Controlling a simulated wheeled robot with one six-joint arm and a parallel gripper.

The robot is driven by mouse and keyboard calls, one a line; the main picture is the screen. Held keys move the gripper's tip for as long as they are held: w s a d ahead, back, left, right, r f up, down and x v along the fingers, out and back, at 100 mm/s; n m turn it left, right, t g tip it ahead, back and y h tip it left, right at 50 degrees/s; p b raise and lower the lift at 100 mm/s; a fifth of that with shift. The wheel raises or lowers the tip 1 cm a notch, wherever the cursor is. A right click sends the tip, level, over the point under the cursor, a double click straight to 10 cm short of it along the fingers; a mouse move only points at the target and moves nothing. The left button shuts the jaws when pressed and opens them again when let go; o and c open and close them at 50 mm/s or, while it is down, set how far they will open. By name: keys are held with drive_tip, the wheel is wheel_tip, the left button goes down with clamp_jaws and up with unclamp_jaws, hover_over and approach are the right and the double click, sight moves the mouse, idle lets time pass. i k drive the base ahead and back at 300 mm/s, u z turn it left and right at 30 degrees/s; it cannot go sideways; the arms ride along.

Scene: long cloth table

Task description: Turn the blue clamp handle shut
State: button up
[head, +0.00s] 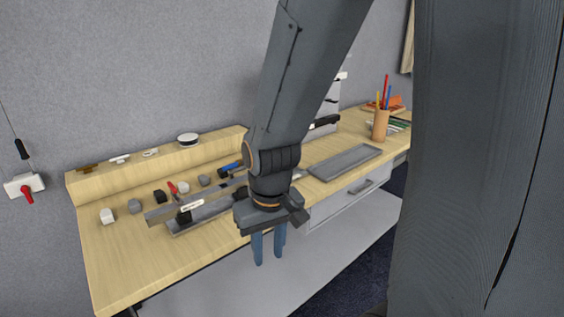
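A small blue handle-like part (230,167) lies behind the metal rail on the table, left of my arm. It looks like the blue clamp handle, but it is too small to tell how it is turned. My gripper (268,248) hangs pointing down in front of the table's front edge, to the right of and nearer than the blue part. Its two blue-grey fingers are apart with nothing between them. My arm hides part of the table and rail behind it.
A long metal rail fixture (195,204) lies along the table (125,258). Several small blocks and a red-handled part (172,188) stand behind it. A grey tray (345,162) and a pencil cup (380,125) are to the right. The table's front left is clear.

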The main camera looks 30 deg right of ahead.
sight(230, 167)
drive_tip(key=z, duration=0.15)
drive_tip(key=k, duration=0.65)
drive_tip(key=z, duration=0.6)
drive_tip(key=i, duration=1.5)
drive_tip(key=u, duration=0.65)
